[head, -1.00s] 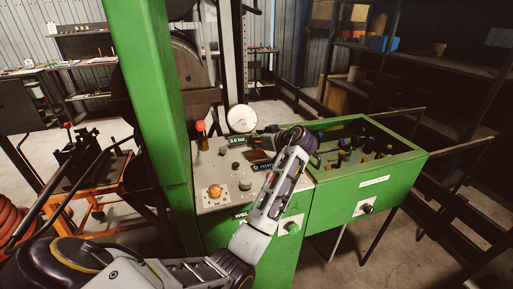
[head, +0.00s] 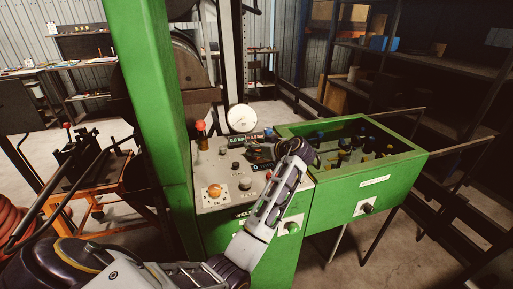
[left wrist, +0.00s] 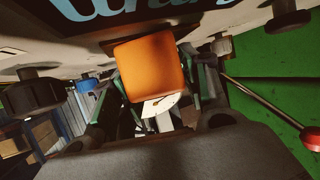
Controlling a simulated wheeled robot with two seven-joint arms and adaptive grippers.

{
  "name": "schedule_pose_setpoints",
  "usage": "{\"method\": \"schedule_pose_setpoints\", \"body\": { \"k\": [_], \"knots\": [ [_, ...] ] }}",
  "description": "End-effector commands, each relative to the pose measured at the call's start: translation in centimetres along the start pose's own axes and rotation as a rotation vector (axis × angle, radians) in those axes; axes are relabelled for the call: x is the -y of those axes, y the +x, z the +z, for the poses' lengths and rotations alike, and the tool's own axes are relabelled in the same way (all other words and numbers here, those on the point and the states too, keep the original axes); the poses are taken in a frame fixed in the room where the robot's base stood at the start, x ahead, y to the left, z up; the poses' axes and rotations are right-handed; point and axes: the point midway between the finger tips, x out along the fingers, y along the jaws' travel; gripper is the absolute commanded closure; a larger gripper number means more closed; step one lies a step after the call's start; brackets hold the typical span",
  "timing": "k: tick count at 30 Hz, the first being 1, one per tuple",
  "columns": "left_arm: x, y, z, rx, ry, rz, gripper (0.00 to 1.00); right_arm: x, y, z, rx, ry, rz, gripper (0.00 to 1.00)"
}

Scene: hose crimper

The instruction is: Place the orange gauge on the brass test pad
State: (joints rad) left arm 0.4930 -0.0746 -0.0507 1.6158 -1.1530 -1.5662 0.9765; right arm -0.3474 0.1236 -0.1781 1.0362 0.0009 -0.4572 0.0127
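An orange block-shaped piece (left wrist: 148,67), which looks like the gauge, fills the middle of the left wrist view in front of my left gripper. I cannot tell whether the fingers touch it. In the head view my left gripper (head: 262,154) is low over the control panel, near the digital displays, and partly hidden by my wrist. Its finger opening is unclear. I cannot clearly make out the brass test pad. A round orange piece (head: 214,191) sits on the panel's front left. My right gripper is not in view.
The panel (head: 208,173) carries knobs and a red-topped lever (head: 201,126). A white dial (head: 241,118) stands behind it. A green bin (head: 375,185) with several dark fittings adjoins on the right. A green column (head: 155,110) rises at left.

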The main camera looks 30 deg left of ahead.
Motion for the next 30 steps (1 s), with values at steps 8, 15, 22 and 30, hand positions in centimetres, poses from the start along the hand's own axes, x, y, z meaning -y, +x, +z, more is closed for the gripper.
{"method": "schedule_pose_setpoints", "body": {
  "k": [8, 15, 22, 30],
  "knots": [
    [0.0, 0.0, 0.0, 0.0, 0.0, 0.0, 0.39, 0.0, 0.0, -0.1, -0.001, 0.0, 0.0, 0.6],
    [0.0, -0.1, -0.2, 0.0, 0.0, 0.0, 0.39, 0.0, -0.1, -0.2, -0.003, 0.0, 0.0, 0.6],
    [-0.1, -1.6, -0.2, 0.0, 0.0, 0.002, 0.39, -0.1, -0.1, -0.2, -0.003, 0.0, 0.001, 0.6],
    [-0.1, -5.4, -0.2, 0.001, -0.001, 0.002, 0.39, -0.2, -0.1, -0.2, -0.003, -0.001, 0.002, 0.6]
  ]
}}
